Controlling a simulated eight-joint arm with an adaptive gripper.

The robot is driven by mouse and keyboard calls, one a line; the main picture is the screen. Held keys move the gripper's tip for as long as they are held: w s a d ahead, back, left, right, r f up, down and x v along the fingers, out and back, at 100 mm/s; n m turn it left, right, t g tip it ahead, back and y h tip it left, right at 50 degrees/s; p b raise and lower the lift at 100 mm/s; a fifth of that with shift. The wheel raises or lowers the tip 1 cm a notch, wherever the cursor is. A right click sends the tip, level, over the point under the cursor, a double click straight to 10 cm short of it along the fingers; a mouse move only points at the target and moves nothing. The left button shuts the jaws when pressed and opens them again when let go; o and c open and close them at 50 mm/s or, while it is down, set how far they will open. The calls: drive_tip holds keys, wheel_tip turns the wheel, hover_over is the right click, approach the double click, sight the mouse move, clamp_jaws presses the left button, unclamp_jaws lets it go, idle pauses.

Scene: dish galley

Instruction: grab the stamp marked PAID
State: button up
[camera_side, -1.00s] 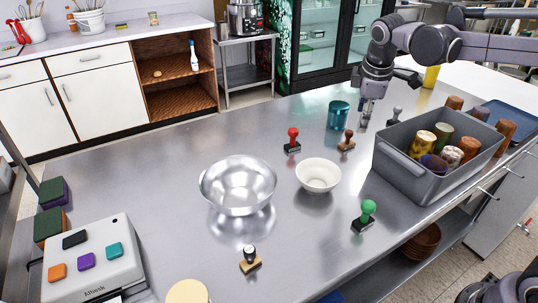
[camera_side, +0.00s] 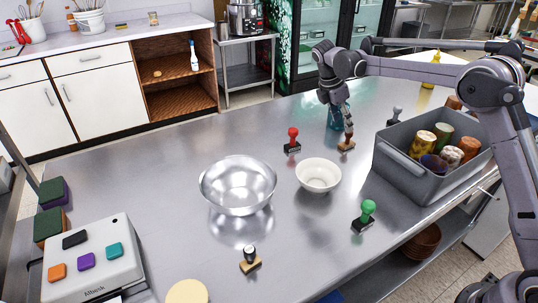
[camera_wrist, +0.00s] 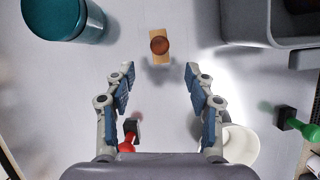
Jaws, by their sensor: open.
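My gripper (camera_side: 347,124) is open and empty, just above the brown-handled stamp (camera_side: 345,146) on the steel counter. In the wrist view the brown stamp (camera_wrist: 159,46), with a tan base, lies just beyond the spread fingertips (camera_wrist: 159,70), centred between them. Other stamps stand on the counter: a red-handled one (camera_side: 293,138), a green-handled one (camera_side: 366,212), a grey one (camera_side: 397,112) and a black-and-white-handled one (camera_side: 249,255). I cannot read PAID on any stamp.
A teal canister (camera_side: 333,119) stands close behind my gripper. A white bowl (camera_side: 318,176) and a steel bowl (camera_side: 237,187) sit nearer the front. A grey bin (camera_side: 400,177) holding several cups is on the right. The counter's left middle is clear.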

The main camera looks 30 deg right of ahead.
sight(347, 137)
drive_tip(key=shift+x, duration=4.05)
clamp_jaws()
